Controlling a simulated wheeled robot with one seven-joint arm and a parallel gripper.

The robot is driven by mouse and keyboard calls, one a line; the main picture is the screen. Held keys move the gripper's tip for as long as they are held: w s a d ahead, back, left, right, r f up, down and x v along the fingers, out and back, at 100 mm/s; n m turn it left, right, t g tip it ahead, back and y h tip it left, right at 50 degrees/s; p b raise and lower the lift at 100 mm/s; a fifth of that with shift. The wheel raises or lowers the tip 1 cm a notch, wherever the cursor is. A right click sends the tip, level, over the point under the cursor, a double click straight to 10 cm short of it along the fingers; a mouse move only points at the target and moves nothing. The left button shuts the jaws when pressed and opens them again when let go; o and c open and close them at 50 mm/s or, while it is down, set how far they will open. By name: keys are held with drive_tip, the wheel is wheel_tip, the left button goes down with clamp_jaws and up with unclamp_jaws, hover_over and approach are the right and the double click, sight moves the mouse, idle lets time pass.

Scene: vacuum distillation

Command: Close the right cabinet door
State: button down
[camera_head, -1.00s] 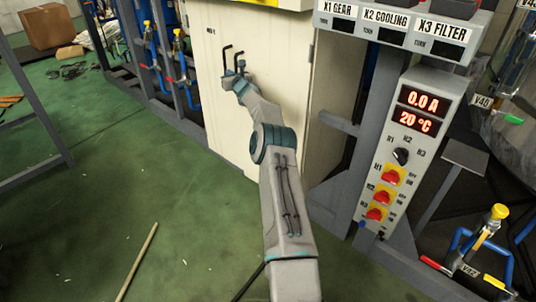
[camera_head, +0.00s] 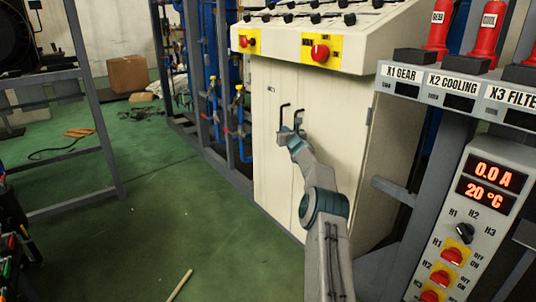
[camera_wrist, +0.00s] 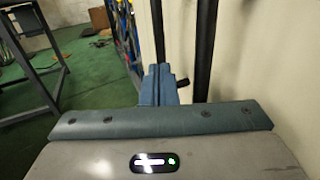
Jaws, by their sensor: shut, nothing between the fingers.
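The cream cabinet has a left door (camera_head: 270,165) and a right door (camera_head: 340,135), both looking about flush with the front. I cannot tell whether the right door is fully shut. Each door has a black bar handle, the left one (camera_head: 283,113) and the right one (camera_head: 298,119). My gripper (camera_head: 289,132) is shut and empty, just below and in front of the handles. In the wrist view its fingers (camera_wrist: 158,84) are together, with the black handle bars (camera_wrist: 205,45) just beyond. Whether they touch the door is unclear.
A sloped control console (camera_head: 375,40) overhangs the cabinet. A grey panel with red displays (camera_head: 490,180) stands close on the right. Blue pipes (camera_head: 225,125) and a metal frame are at left. Green floor (camera_head: 150,225) is open at left, with a stick (camera_head: 180,285) lying on it.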

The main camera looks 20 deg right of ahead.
drive_tip(key=s+a+b, duration=0.3)
drive_tip(key=a+b, duration=0.9)
drive_tip(key=shift+s+a, duration=0.2)
drive_tip(key=shift+a, duration=0.1)
